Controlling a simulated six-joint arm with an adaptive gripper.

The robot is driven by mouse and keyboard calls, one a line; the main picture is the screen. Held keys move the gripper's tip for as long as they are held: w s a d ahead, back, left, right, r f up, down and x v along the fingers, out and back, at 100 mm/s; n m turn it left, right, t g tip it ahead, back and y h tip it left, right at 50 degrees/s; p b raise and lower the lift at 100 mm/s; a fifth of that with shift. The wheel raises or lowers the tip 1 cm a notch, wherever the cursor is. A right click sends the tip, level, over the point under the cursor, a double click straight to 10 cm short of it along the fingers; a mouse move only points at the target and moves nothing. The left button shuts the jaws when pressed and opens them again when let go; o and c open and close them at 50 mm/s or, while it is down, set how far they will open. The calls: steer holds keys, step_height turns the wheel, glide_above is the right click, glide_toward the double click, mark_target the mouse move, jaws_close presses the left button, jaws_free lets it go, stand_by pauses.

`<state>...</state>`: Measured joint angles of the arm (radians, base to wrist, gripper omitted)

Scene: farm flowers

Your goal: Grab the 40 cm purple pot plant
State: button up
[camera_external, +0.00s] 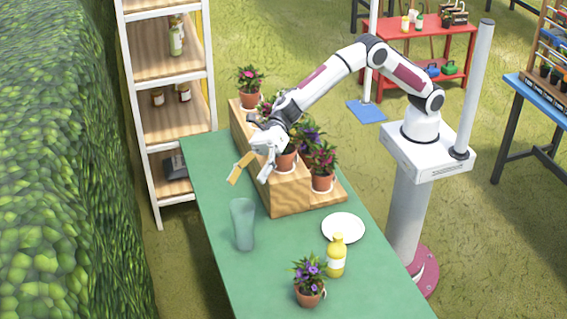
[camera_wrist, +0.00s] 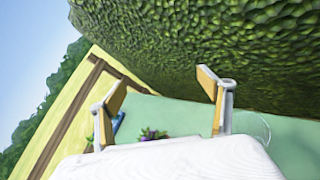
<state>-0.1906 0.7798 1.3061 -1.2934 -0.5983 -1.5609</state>
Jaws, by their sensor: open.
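Two pot plants with purple flowers show in the external view. One (camera_external: 309,281) stands upright in a terracotta pot at the near end of the green table (camera_external: 215,165). The other (camera_external: 309,133) is on the wooden stepped stand, partly hidden by my arm and other plants. I cannot tell which is the 40 cm one. My gripper (camera_external: 251,173) is open and empty, above the table on the left side of the stand. In the wrist view, my gripper (camera_wrist: 158,88) has its fingers wide apart, with purple-pink flowers (camera_wrist: 152,134) low between them, partly hidden.
The wooden stand (camera_external: 290,196) also holds plants with pink flowers (camera_external: 322,158). A bluish glass vase (camera_external: 243,225), a white plate (camera_external: 343,228) and a yellow bottle (camera_external: 336,256) stand on the table. A shelf unit (camera_external: 140,145) and a hedge (camera_external: 65,170) are at left.

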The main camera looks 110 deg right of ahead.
steer(key=s+a+f+n+g+y, duration=0.4)
steer(key=a+f+n, duration=0.45)
steer(key=f, duration=0.55)
steer(key=n+g+h, duration=0.1)
steer(key=n+g, duration=0.5)
glide_toward(309, 285)
steer(key=f, duration=0.2)
steer(key=shift+s+a+r, duration=0.1)
steer(key=shift+a+r, duration=0.1)
steer(key=shift+r, duration=0.05)
steer(key=shift+x, duration=1.3)
steer(key=shift+a+f, duration=0.1)
steer(key=shift+a, duration=0.05)
steer(key=shift+x, duration=2.45)
steer(key=shift+f, duration=0.1)
steer(key=c, duration=1.6)
